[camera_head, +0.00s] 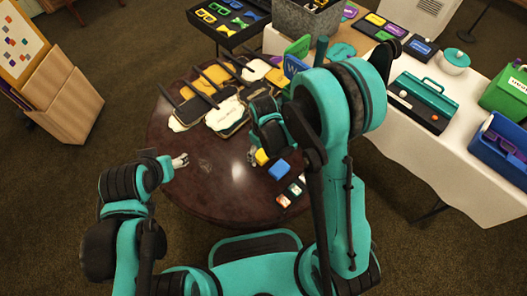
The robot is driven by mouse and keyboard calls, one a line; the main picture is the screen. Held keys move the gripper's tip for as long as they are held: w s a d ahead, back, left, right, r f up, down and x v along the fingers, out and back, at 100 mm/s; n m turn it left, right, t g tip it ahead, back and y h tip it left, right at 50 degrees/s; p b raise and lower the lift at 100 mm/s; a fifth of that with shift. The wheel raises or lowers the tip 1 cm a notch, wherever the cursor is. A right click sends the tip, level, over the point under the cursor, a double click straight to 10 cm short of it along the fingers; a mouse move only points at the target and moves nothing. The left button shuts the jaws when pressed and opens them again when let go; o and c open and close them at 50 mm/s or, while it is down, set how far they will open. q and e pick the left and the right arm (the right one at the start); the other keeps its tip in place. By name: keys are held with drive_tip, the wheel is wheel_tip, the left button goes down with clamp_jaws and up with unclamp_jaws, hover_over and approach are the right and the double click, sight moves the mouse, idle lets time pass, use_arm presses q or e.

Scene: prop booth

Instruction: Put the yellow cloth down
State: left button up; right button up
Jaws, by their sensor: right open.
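A small yellow piece, which looks like the yellow cloth (262,157), lies on the round dark table (205,200), just left of a folded blue piece (279,169). My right gripper (253,158) is right beside the yellow cloth and open. My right arm and hand hide part of that area, so I cannot tell whether the fingers touch the cloth. My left gripper (184,160) is at the table's left edge with nothing seen in it; its fingers are too small to judge.
Several paddle-like signs with black handles (203,93) fill the far side of the round table. Small cards (283,201) lie near its right edge. A white-covered table (400,150) at the right holds a teal toolbox (427,97) and a blue bin (497,150). The round table's front is clear.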

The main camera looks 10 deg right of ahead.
drive_tip(key=s+d+r+m+t+p, duration=0.1)
drive_tip(key=d+r+p, duration=0.1)
drive_tip(key=r, duration=0.8)
drive_tip(key=s+d+r+m+t+p, duration=0.2)
drive_tip(key=r+p, duration=0.1)
drive_tip(key=r, duration=0.8)
drive_tip(key=s+d+r+m+t, duration=0.3)
drive_tip(key=s+d+r+t, duration=0.1)
drive_tip(key=s+r, duration=0.2)
drive_tip(key=shift+s+d+m, duration=0.3)
drive_tip(key=shift+s+m, duration=0.1)
